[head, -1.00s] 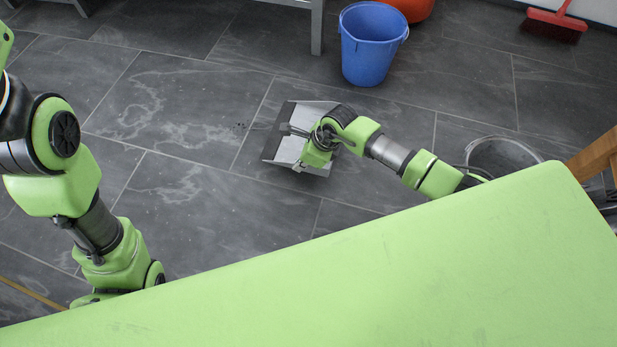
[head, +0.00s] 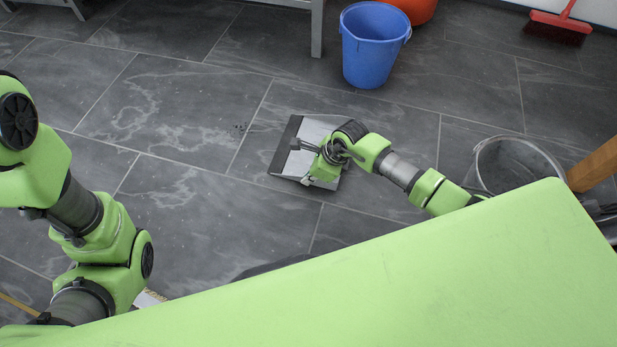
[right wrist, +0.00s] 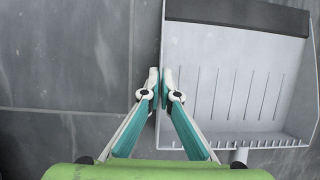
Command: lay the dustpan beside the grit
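The grit is a small scatter of dark specks (head: 239,127) on the grey tile floor in the head view. In the right wrist view the dustpan (right wrist: 235,60) fills the right side. My right gripper (right wrist: 160,78) is shut on its side wall; it also shows in the head view (head: 305,181). I cannot tell if the pan touches the floor. My left arm is at the left; its gripper is not visible.
A blue bucket (head: 370,45) stands behind the dustpan, with an orange-red container (head: 412,8) beyond it. A grey bin (head: 515,165) stands at the right. A red broom (head: 558,25) is at the back right. The floor left of the grit is clear.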

